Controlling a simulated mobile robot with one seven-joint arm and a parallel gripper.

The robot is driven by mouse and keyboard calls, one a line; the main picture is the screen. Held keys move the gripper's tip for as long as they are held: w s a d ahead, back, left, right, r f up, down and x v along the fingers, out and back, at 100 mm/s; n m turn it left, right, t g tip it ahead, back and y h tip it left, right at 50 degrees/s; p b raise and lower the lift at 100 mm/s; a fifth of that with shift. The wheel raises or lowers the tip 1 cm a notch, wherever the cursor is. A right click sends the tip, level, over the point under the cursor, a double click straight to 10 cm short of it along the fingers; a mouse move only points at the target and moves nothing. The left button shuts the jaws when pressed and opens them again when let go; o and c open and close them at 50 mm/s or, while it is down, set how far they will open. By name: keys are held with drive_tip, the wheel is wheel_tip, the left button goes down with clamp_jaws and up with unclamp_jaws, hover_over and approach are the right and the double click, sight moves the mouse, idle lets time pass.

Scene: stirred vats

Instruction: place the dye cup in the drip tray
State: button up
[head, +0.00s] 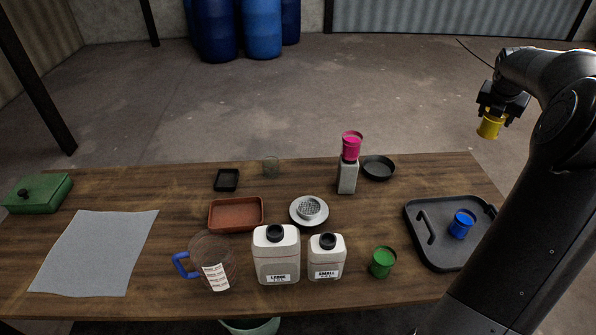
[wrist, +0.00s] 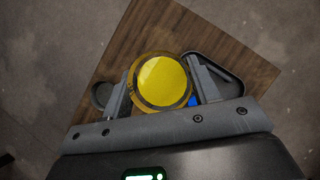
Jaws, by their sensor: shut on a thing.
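My gripper (head: 493,113) is shut on a yellow dye cup (head: 489,126), held in the air above and beyond the table's far right corner. In the wrist view the cup (wrist: 162,80) sits between the two fingers, its round yellow face toward the camera. A blue cup (head: 461,224) stands in a black tray with a handle slot (head: 430,253) at the right. A green cup (head: 382,262) stands near the front edge. A pink cup (head: 351,146) sits on a grey block (head: 347,178). A reddish-brown shallow tray (head: 236,228) lies left of centre; I cannot tell which tray is the drip tray.
Two white bottles, large (head: 277,256) and small (head: 326,259), and a measuring jug (head: 211,264) stand at the front. A strainer on a saucer (head: 309,211), a black dish (head: 378,168) and a small black tray (head: 227,180) are behind. A grey cloth (head: 95,252) lies left.

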drive_tip(key=w+a+n+t+y, duration=0.1)
drive_tip(key=w+a+n, duration=0.1)
drive_tip(key=w+a, duration=0.45)
drive_tip(key=w+a+n+y, duration=0.15)
drive_tip(key=w+a, duration=0.25)
drive_tip(key=a, duration=0.5)
drive_tip(key=n+y, duration=0.5)
drive_tip(key=n, duration=0.5)
hover_over(227, 182)
wheel_tip(227, 182, down, 24)
drive_tip(key=f, duration=0.1)
drive_tip(key=shift+w+f+t+h, duration=0.1)
drive_tip(key=shift+f+t+h, duration=0.2)
drive_tip(key=shift+f, duration=1.45)
